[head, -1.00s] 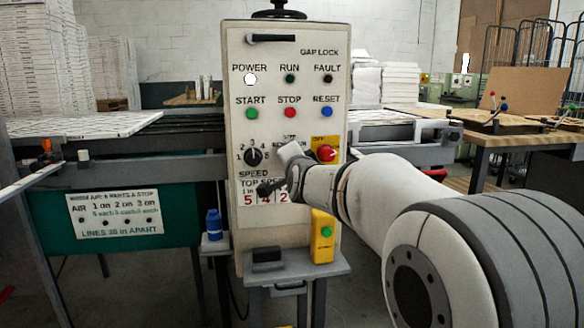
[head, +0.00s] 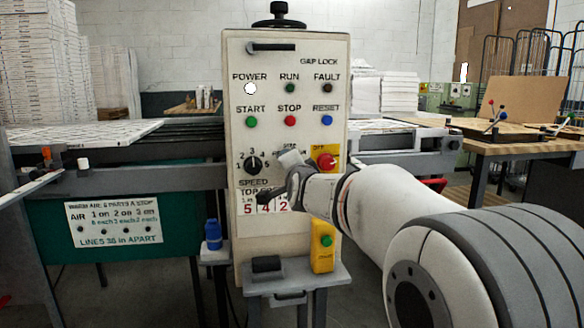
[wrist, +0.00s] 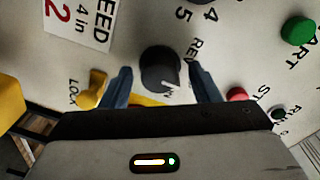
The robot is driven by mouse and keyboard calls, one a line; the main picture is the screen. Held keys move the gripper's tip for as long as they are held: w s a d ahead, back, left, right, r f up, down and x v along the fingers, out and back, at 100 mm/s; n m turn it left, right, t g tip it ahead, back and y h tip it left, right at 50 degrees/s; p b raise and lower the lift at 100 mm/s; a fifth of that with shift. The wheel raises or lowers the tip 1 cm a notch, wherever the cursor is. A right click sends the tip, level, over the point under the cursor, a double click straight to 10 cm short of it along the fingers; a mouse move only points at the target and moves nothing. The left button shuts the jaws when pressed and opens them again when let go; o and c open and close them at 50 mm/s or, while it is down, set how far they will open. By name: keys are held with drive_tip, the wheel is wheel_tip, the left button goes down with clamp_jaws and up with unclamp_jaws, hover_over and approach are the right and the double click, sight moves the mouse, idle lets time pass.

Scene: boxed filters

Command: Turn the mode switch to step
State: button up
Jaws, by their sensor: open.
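The mode switch is a round dark knob (wrist: 160,70) with a short white pointer mark, set in the cream control panel (head: 235,130). In the wrist view the pointer is toward the lower side of the knob, near my gripper; I cannot tell which label it meets. My gripper (wrist: 161,82) is open, with one blue-grey finger on each side of the knob. Contact cannot be told. A label starting "RE" shows beside the right finger. In the head view my gripper (head: 285,180) is in front of the panel and hides the knob and most of its labels.
Close by are the speed dial (head: 253,165), the red stop knob on its yellow plate (head: 326,160), and the start (head: 251,121), stop (head: 290,121) and reset (head: 327,121) buttons. A yellow box with a green button (head: 323,240) stands below on a small shelf (head: 340,272).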

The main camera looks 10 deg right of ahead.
drive_tip(key=s+p, duration=0.1)
drive_tip(key=s, duration=0.6)
drive_tip(key=shift+s+a+r, duration=0.15)
drive_tip(key=shift+s, duration=0.25)
